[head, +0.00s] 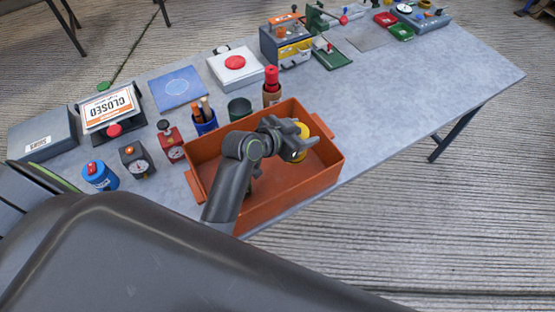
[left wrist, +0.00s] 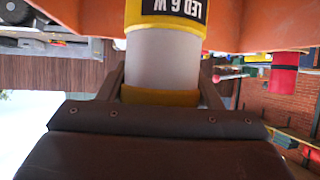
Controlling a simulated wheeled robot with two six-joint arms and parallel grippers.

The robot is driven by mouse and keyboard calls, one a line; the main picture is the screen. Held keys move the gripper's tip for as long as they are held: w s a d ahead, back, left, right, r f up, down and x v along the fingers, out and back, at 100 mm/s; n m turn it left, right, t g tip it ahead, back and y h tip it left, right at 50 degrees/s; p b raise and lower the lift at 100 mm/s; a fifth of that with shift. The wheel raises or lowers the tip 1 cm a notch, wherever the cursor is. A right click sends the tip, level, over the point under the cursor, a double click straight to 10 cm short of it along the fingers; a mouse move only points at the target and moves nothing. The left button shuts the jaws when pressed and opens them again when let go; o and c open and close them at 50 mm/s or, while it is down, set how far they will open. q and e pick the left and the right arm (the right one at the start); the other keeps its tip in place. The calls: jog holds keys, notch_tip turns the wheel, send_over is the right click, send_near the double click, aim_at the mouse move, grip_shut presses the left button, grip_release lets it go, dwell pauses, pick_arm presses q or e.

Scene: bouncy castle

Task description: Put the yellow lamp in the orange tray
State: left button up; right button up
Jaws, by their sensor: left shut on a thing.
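The orange tray (head: 322,178) stands at the front edge of the grey table. My left gripper (head: 299,143) reaches over the tray and is shut on the yellow lamp (head: 318,126), which is partly covered by the fingers. In the left wrist view the lamp (left wrist: 165,50) has a white middle, yellow bands and an upside-down "LED 6 W" label, and it sits between the gripper's fingers (left wrist: 163,75). The tray's orange wall (left wrist: 255,25) shows behind it. I cannot tell whether the lamp touches the tray's floor. My right gripper is not in view.
Behind the tray stand a blue pen cup (head: 204,121), a dark green cup (head: 239,108) and a holder with a red item (head: 272,86). The table right of the tray is clear.

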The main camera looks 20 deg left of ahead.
pick_arm(q)
notch_tip(320, 180, down, 8)
jog(key=shift+f, duration=0.1)
dwell(0.4)
jog(key=shift+f, duration=0.15)
jog(key=o, duration=1.2)
